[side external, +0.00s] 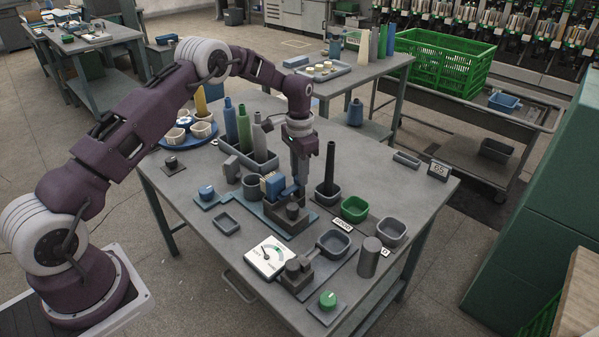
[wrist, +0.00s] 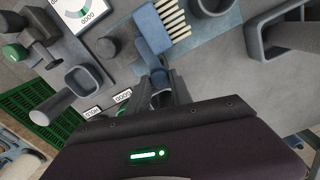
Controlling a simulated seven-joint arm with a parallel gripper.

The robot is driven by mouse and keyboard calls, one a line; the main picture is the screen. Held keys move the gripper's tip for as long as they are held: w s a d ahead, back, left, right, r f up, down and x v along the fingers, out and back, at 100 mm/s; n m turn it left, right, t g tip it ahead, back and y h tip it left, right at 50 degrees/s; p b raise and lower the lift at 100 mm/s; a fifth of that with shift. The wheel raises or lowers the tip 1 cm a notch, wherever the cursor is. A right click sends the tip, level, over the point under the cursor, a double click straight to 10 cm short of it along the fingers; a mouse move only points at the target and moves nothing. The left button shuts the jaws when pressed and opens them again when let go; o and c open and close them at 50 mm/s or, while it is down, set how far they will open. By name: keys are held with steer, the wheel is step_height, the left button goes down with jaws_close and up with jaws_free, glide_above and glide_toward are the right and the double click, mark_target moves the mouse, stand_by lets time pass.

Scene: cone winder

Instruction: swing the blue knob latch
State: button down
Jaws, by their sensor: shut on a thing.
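My gripper (side external: 300,180) points straight down above this end of the station. The fingers hide the gripped part.
A white gauge (side external: 269,258) and a green-knob station (side external: 328,299) stand in front. A grey tray of tall cones (side external: 262,170) is behind. A cup with a black cone (side external: 328,192) and a green bin (side external: 354,208) stand close on the right. The table's far right is clearer.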

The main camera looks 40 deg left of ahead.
steer(key=c, duration=1.4)
jaws_free()
steer(key=shift+c, duration=0.2)
step_height(320, 180, up, 7)
steer(key=shift+r, duration=0.1)
steer(key=shift+r, duration=0.1)
steer(key=s+d+r+n+t, duration=0.15)
steer(key=s+d+r, duration=0.25)
steer(key=s+r, duration=0.6)
steer(key=s+d+r+t, duration=0.25)
steer(key=s+r, duration=0.45)
steer(key=r, duration=0.4)
steer(key=s+d+f+n, duration=0.1)
steer(key=s+d, duration=0.1)
steer(key=s, duration=0.8)
steer(key=s+d+f+t, duration=0.1)
steer(key=s+d, duration=0.1)
steer(key=s, duration=0.9)
steer(key=shift+f+n+t, duration=0.15)
steer(key=shift+n+t, duration=0.15)
steer(key=shift+n, duration=0.05)
